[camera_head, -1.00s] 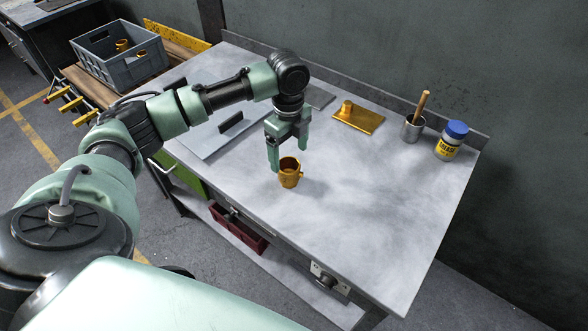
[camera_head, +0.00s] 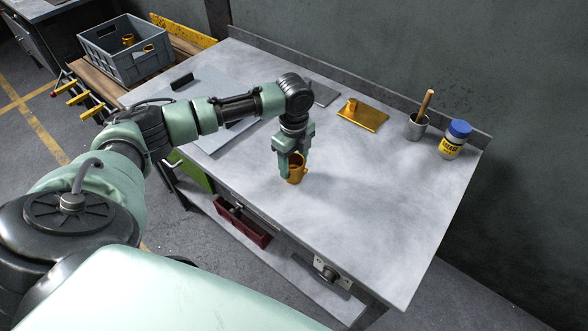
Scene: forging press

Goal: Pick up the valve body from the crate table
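A brass-coloured valve body (camera_head: 297,172) stands upright on the grey metal worktable (camera_head: 372,215), near its front edge. My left gripper (camera_head: 291,166) points down at it, with a green finger in front of the valve body's left side. The other finger is mostly hidden, so I cannot tell whether the fingers are closed on it. Two more brass-coloured parts (camera_head: 128,40) lie in the grey crate (camera_head: 142,70) on the wooden-topped table at the upper left. My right gripper is not in view.
A brass-coloured plate with a knob (camera_head: 362,115), a metal cup with a wooden-handled tool (camera_head: 416,127) and a blue-lidded grease jar (camera_head: 454,140) stand toward the back. A red bin (camera_head: 243,224) is below. The table's right front is clear.

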